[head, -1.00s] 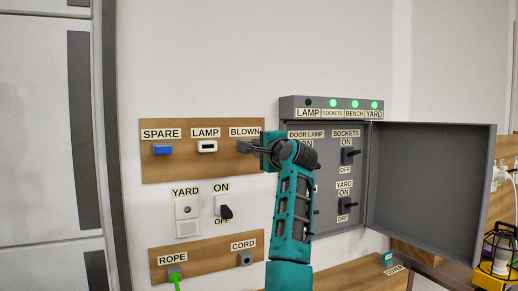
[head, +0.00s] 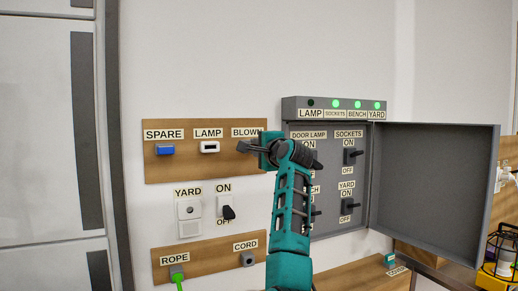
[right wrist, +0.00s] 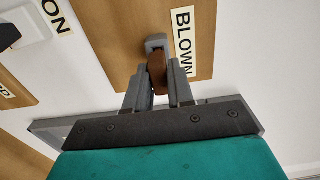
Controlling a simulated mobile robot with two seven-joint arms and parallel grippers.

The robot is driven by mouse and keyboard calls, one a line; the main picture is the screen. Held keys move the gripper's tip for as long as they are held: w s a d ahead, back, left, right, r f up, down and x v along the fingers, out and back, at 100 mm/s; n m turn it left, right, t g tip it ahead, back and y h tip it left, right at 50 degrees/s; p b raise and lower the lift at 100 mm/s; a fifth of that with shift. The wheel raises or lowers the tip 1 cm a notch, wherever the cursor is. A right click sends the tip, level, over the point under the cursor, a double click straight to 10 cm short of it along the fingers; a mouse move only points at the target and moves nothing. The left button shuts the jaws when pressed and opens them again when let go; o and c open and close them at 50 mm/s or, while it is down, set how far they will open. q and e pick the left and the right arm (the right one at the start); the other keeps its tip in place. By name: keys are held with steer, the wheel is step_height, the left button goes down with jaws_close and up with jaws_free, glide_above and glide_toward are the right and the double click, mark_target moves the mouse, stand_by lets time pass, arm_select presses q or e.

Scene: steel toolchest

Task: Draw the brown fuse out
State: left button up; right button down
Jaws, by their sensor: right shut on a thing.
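The brown fuse (right wrist: 157,70) shows in the right wrist view, between my fingertips. Its far end meets the grey holder (right wrist: 157,42) beside the BLOWN label (right wrist: 183,42). I cannot tell how deep it sits in the holder. My right gripper (right wrist: 158,80) is shut on the fuse. In the head view my right gripper (head: 245,147) is at the right end of the upper wooden board (head: 180,173), just under the BLOWN label (head: 246,132), and hides the fuse and holder. My left gripper is not in view.
The board also carries a blue SPARE piece (head: 165,149) and a white LAMP piece (head: 209,147). Right of it is a grey switch box (head: 330,175) with its door (head: 435,180) open. The LAMP light (head: 311,103) is dark; the other lights are green. A lower board (head: 208,262) has sockets.

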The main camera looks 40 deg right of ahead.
steer(key=shift+w+d, duration=0.2)
steer(key=shift+w, duration=0.4)
steer(key=c, duration=0.9)
jaws_free()
steer(key=b+v, duration=0.2)
steer(key=v, duration=1.1)
